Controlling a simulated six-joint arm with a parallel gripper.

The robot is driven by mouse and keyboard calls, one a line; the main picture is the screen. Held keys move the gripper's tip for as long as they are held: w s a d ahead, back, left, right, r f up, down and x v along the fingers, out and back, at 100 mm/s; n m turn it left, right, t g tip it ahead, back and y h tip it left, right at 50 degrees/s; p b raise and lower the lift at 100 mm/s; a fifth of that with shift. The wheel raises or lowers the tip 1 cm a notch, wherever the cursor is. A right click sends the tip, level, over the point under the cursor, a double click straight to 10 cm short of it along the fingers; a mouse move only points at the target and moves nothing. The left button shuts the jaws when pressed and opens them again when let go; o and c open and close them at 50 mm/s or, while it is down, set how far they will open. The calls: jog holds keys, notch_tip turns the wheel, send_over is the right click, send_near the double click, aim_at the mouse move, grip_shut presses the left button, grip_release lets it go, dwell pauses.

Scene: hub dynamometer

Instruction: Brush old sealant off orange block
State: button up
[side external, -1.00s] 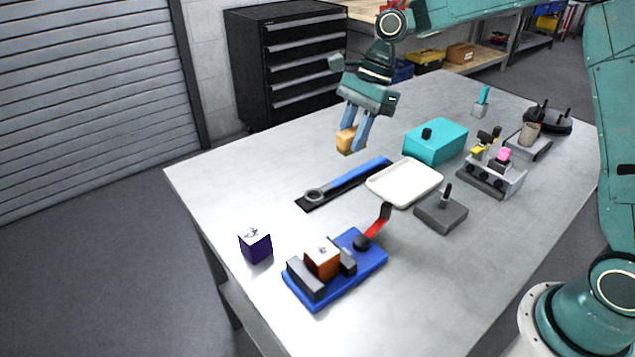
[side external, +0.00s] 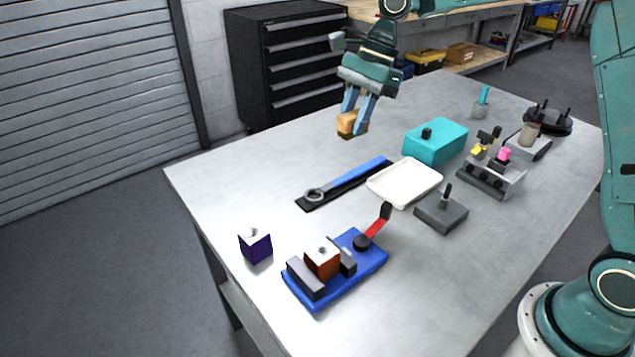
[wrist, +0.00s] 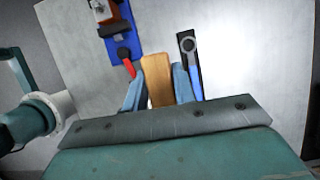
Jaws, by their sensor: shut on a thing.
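The orange block (side external: 321,263) sits on a blue fixture (side external: 360,268), between a grey jaw and a dark clamp pad. Its pale top has a small dark mark. The block's edge shows at the top of the wrist view (wrist: 104,14). My gripper (side external: 357,116) is shut on a tan, wood-coloured brush (side external: 350,125), held in the air above the far side of the table, well away from the block. In the wrist view the brush (wrist: 157,80) lies between my blue fingers; its bristles cannot be made out.
A purple block (side external: 256,247) with a marked pale top stands left of the fixture. A blue-handled wrench (side external: 350,178) on a black strip, a white tray (side external: 405,183), a teal box (side external: 436,141) and a grey block with a post (side external: 441,214) lie mid-table. Bare table surrounds the purple block.

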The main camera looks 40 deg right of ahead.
jog(key=s+a+f, duration=0.2)
jog(key=s+a, duration=0.2)
jog(key=a, duration=0.4)
jog(key=s+a+f, duration=0.1)
jog(key=s+a, duration=0.3)
jog(key=a, duration=0.4)
jog(key=shift+a+f, duration=0.25)
jog(key=shift+f, duration=0.1)
jog(key=shift+f, duration=0.1)
